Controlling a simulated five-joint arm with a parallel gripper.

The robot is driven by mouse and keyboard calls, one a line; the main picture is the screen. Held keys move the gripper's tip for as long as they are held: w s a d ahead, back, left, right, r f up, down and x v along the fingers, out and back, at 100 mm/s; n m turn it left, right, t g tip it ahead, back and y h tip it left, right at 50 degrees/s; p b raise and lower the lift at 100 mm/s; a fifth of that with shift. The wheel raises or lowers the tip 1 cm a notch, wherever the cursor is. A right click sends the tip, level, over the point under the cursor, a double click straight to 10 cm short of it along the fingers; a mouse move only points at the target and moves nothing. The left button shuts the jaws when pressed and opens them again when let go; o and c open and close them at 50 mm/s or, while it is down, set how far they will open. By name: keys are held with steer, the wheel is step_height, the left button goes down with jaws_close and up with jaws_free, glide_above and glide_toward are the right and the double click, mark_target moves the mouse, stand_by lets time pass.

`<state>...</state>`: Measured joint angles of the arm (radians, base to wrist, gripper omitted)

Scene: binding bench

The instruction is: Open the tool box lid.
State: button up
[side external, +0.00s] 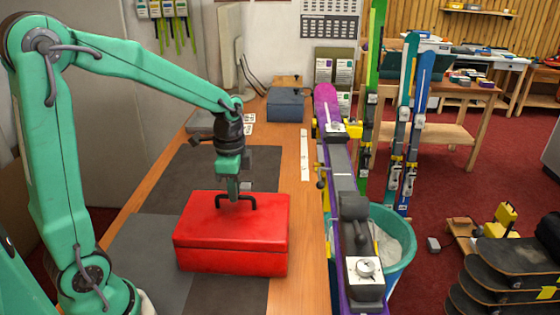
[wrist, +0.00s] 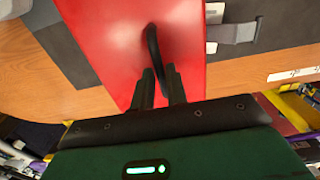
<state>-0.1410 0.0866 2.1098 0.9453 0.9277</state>
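The red tool box (side external: 230,243) sits on the bench with its lid (side external: 205,212) down and flat. A black bar handle (side external: 252,202) stands up from the lid. My gripper (side external: 234,196) points straight down at the handle's middle. In the wrist view, the two dark fingers of my gripper (wrist: 160,75) lie on either side of the handle (wrist: 152,45), over the red lid (wrist: 105,40). The gap between them is narrow, and I cannot tell whether they press on the bar. The handle's near end is partly hidden by the fingers.
Dark grey mats (side external: 185,175) lie on the wooden bench (side external: 310,225) under and behind the box. A blue-grey box (side external: 286,105) stands farther back. A purple ski (side external: 328,105) in a clamp stand runs along the right edge. A white ruler (side external: 304,155) lies nearby.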

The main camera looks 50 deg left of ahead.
jaws_close()
